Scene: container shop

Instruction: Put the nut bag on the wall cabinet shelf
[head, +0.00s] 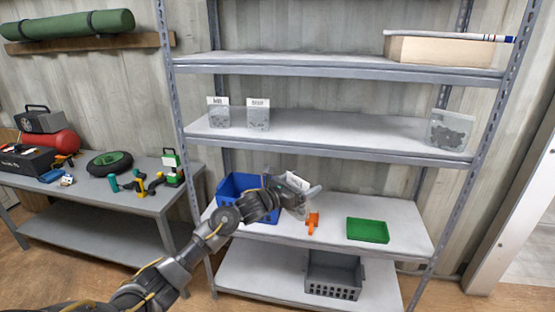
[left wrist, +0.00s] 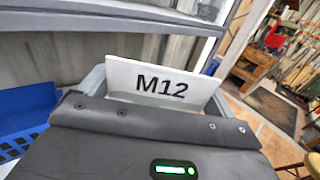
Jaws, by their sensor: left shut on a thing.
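My left gripper (head: 308,192) is shut on a nut bag with a white label (head: 297,180), in front of the metal rack's lower shelf. In the left wrist view the label reads M12 (left wrist: 162,85) and stands up between the fingers; the bag's body is hidden there behind my gripper. The rack's middle shelf (head: 340,132) carries two clear labelled bags at its left, one (head: 218,114) beside the other (head: 258,116). A further clear bag of dark parts (head: 450,132) stands at its right end. My right gripper is not in view.
A blue bin (head: 232,186), an orange clamp-like item (head: 313,221) and a green tray (head: 367,231) are on the lower shelf. A grey crate (head: 333,276) is on the bottom shelf. The middle shelf is clear between its bags. A tool bench (head: 120,198) stands left.

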